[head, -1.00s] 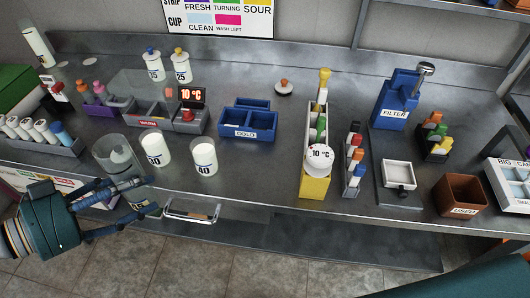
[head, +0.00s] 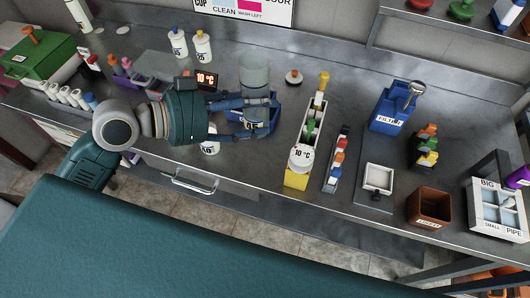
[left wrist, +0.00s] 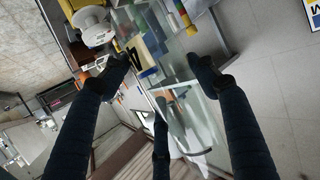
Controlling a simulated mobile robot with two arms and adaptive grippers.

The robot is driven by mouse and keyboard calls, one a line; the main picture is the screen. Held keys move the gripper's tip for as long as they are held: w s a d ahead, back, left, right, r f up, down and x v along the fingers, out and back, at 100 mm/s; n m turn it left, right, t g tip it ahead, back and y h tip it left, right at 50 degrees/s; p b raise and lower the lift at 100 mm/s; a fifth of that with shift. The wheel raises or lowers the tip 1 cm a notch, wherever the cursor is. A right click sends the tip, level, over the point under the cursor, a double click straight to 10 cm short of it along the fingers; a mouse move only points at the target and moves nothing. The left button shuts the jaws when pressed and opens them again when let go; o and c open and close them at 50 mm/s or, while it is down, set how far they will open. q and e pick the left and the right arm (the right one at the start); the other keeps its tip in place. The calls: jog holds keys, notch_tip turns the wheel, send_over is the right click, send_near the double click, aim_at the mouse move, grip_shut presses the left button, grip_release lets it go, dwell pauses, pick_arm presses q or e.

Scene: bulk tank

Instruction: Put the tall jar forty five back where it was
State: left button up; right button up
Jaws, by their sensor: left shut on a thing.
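A tall clear glass jar (head: 254,75) is held by my left gripper (head: 266,115) above the counter, in front of the blue COLD box in the head view. The gripper's fingers are closed around the lower part of the jar. In the left wrist view, the glass (left wrist: 182,85) lies between the fingers, and a dark digit like a 4 shows on it; the rest of its label is hidden. The jar looks empty. My right gripper is not in view.
The blue COLD box (head: 262,123) is partly hidden by the gripper. A white 40 cup (head: 210,147) stands under my left arm. White bottles (head: 202,46) stand behind. A yellow-based rack (head: 297,178) stands to the right. Bare counter (head: 330,70) lies at the back.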

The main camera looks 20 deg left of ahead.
pick_arm(q)
notch_tip(320, 180, down, 16)
jog(key=shift+a+r+p, duration=0.1)
jog(key=shift+r+p, duration=0.1)
jog(key=shift+p, duration=0.25)
jog(key=shift+f, duration=0.3)
jog(key=shift+f, duration=0.15)
jog(key=o, duration=1.3)
jog(key=shift+b, duration=0.3)
jog(key=shift+c, duration=0.2)
jog(key=o, duration=0.5)
